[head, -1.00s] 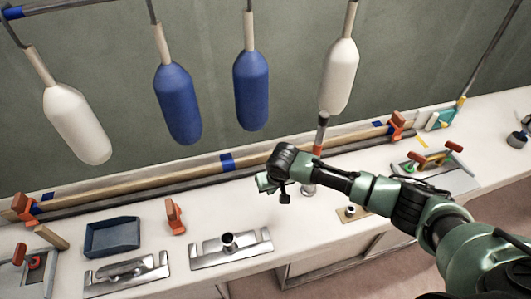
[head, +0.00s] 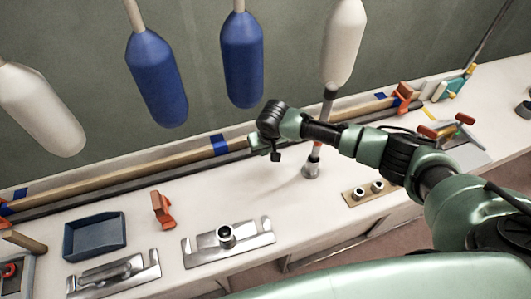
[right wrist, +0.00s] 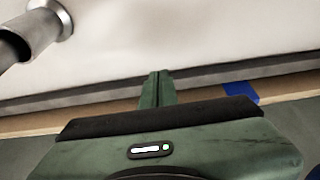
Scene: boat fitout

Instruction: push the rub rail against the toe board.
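The rub rail is a long dark grey strip (head: 115,196) along the back of the white bench, and it also crosses the right wrist view (right wrist: 220,75). The toe board is a long pale wooden strip (head: 150,165) with blue tape on it, just behind the rail; its wood also shows in the right wrist view (right wrist: 30,123). My right gripper (head: 264,148) is over the rail near its middle. In the right wrist view its fingers (right wrist: 157,75) are together and empty, overlapping the rail. I cannot tell whether they touch it. My left gripper is not in view.
A metal post (head: 313,160) stands on the bench just right of my right gripper. Orange clamps (head: 403,98) sit at the rail's ends. A blue tray (head: 95,236), an orange tool (head: 162,210) and steel plates (head: 228,243) lie in front. Blue and white fenders (head: 242,60) hang above.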

